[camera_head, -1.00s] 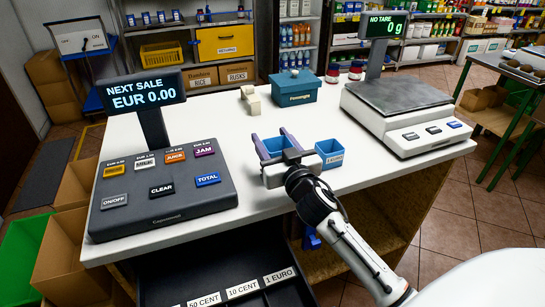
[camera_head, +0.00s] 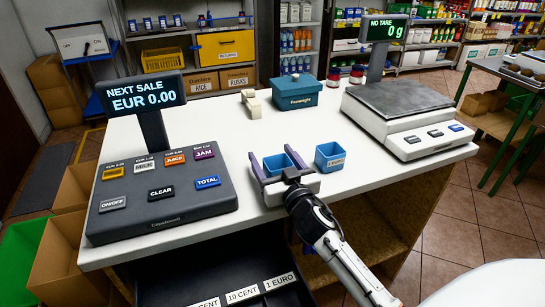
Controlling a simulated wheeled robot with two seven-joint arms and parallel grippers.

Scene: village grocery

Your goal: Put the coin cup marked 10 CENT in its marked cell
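A small blue coin cup (camera_head: 277,165) is between the fingers of my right gripper (camera_head: 276,162), near the front edge of the white counter. A second blue cup (camera_head: 329,157) stands upright on the counter just to the right, with a white label too small to read surely. An open dark drawer (camera_head: 175,268) lies below the counter front, with cell labels including 10 CENT (camera_head: 242,295) and 1 EURO (camera_head: 280,281). My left gripper is out of view.
The till panel (camera_head: 160,200) fills the counter's left side. A white scale (camera_head: 405,115) stands on the right. A blue box (camera_head: 296,94) and a small cream object (camera_head: 252,104) are at the back. The middle of the white counter (camera_head: 215,130) is clear.

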